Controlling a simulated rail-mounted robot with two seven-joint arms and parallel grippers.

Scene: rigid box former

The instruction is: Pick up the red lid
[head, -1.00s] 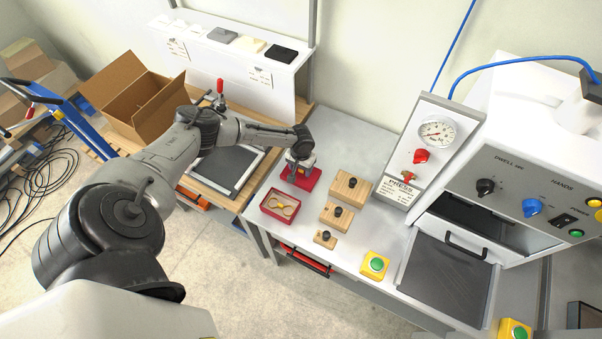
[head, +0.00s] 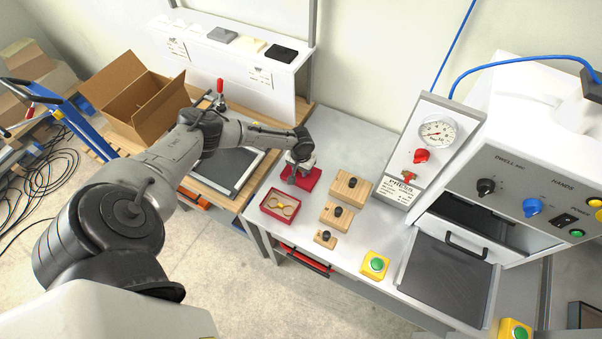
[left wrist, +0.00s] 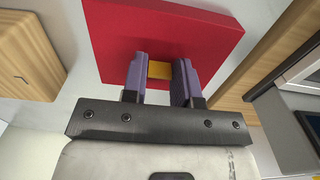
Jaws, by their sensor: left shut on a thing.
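The red lid (head: 313,181) is a flat red square on the grey bench, behind the open red box. My left gripper (head: 295,180) is above the lid and hides part of it in the head view. In the left wrist view the lid (left wrist: 105,40) spreads beyond the fingers. There the left gripper (left wrist: 160,68) has its two purple fingers shut on a small yellow tab (left wrist: 160,70) on the lid. I cannot see any clear gap between lid and bench. My right gripper is not in view.
The open red box (head: 266,209) holds tan and yellow contents just in front. Wooden blocks with black knobs (head: 351,187) stand close on the right. A green button (head: 376,263) and the press (head: 450,265) lie farther right. The bench behind is clear.

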